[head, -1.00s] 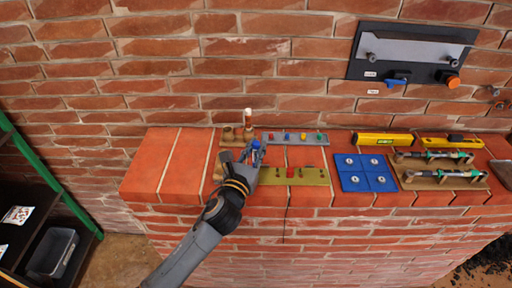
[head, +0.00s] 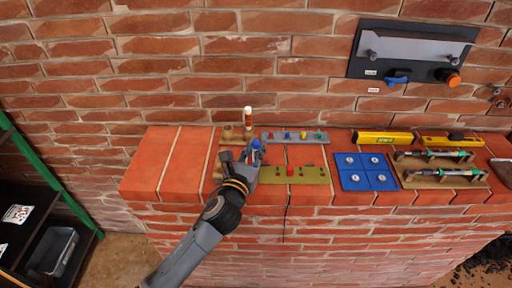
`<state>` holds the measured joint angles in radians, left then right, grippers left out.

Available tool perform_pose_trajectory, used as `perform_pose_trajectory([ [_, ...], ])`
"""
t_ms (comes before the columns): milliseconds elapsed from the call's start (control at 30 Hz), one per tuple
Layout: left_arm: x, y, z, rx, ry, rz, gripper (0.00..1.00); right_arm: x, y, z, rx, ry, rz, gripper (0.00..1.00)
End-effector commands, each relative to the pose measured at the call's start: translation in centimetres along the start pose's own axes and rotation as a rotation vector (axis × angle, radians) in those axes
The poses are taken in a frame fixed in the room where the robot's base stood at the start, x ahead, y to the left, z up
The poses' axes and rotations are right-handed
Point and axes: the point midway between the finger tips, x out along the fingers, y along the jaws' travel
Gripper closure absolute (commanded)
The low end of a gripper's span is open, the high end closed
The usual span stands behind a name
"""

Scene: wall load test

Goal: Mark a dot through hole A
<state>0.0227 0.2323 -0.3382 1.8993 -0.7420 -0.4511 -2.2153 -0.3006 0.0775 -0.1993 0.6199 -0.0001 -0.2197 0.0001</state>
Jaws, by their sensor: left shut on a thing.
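My left gripper (head: 250,154) is over the brick ledge, shut on a small blue-topped thing (head: 256,144) that its fingers mostly hide. I cannot make out clearly what it is. A slim stick with a white top and an orange-brown body (head: 248,119) stands upright in the wooden holder (head: 225,141) just behind the gripper. A dark panel (head: 421,68) with a grey metal plate (head: 418,47) is on the wall at the upper right. I cannot read its labels or tell which hole is A. My right gripper is not in view.
A grey strip with coloured pegs (head: 312,137), an olive strip with a red peg (head: 315,175), a blue four-part board (head: 352,184), a yellow level (head: 370,138) and a wooden rack (head: 415,182) lie rightwards. The ledge's left end (head: 165,165) is clear. A black shelf (head: 25,205) stands left.

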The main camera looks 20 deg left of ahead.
Motion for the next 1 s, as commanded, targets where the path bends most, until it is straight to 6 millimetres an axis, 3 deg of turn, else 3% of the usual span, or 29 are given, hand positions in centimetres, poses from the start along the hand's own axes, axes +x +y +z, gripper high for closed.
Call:
perform_pose_trajectory([
  [767, 0.0, 0.0, -0.6, 0.0, 0.001, 0.0, 1.0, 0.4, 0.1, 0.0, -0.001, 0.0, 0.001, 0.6],
  [1000, 0.0, 0.0, 0.3, -0.001, 0.001, 0.0, 1.0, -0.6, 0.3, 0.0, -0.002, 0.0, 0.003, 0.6],
])
